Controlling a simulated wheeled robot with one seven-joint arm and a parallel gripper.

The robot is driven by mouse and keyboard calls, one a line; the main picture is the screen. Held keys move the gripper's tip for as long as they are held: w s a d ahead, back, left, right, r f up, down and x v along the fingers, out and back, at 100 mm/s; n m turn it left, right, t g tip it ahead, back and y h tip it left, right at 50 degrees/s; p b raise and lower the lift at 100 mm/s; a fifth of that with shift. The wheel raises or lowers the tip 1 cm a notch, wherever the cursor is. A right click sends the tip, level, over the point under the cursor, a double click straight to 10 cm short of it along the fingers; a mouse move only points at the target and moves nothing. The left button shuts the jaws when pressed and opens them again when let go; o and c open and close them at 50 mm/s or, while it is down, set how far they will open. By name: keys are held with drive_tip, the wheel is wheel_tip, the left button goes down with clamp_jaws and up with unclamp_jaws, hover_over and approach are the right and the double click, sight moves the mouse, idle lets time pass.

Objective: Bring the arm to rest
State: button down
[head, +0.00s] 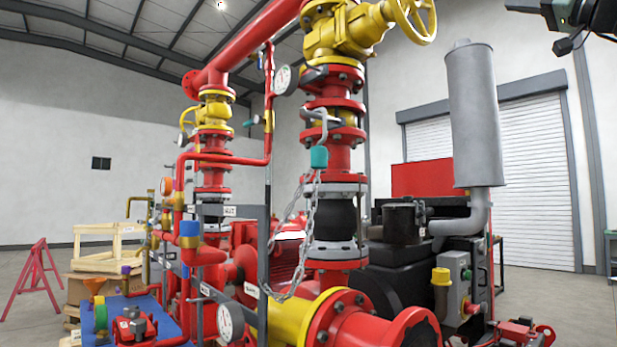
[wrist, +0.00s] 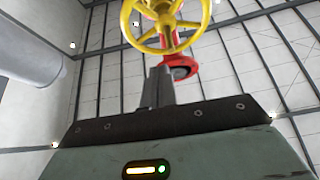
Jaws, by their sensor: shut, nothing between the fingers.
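My gripper (wrist: 159,80) shows in the wrist view beyond the grey-green wrist housing, with its grey fingers together and nothing between them. It points up toward the roof. A yellow handwheel (wrist: 166,18) on a red stem appears beyond the fingertips, and I see no contact. In the head view, part of my arm is at the top right corner, apart from the pump skid; the fingers cannot be made out there. The yellow handwheel (head: 410,14) tops the yellow valve (head: 338,38), to the left of my arm.
A tall grey silencer (head: 473,115) stands below and left of my arm and also shows in the wrist view (wrist: 35,45). Red pipework (head: 240,40) fills the middle. A chain (head: 307,220) hangs from the valve column. Open floor (head: 560,295) lies at right.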

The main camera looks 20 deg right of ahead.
drive_tip(key=w+a+f+m+g+h+p, duration=0.1)
drive_tip(key=w+a+f+m+g, duration=0.2)
drive_tip(key=w+f, duration=0.55)
drive_tip(key=w+a+f+m+g, duration=0.1)
drive_tip(key=w+a+f+m, duration=0.2)
drive_tip(key=w+a+f, duration=0.5)
drive_tip(key=w+a+f+g+p, duration=0.1)
drive_tip(key=w+a+f+g, duration=0.25)
drive_tip(key=a+f, duration=0.6)
drive_tip(key=w+a+f+g, duration=0.2)
drive_tip(key=a+f+g, duration=0.3)
drive_tip(key=a+f, duration=0.5)
drive_tip(key=s+a+f+n+g+h+p, duration=0.1)
drive_tip(key=s+a+f+n+g, duration=0.15)
drive_tip(key=s+a+f, duration=0.7)
drive_tip(key=s+a+f+n+g+h, duration=0.1)
drive_tip(key=s+a+f+g, duration=0.4)
drive_tip(key=f, duration=0.7)
drive_tip(key=s+f+n+g+h, duration=0.1)
drive_tip(key=s+f+n+h, duration=0.1)
drive_tip(key=s+f, duration=0.5)
drive_tip(key=s+f+n+g+h+p, duration=0.1)
drive_tip(key=s+f+n+h, duration=0.2)
drive_tip(key=s+f, duration=0.4)
drive_tip(key=s+n, duration=0.1)
drive_tip(key=s, duration=0.7)
drive_tip(key=shift+s+f, duration=0.25)
drive_tip(key=shift+s, duration=0.1)
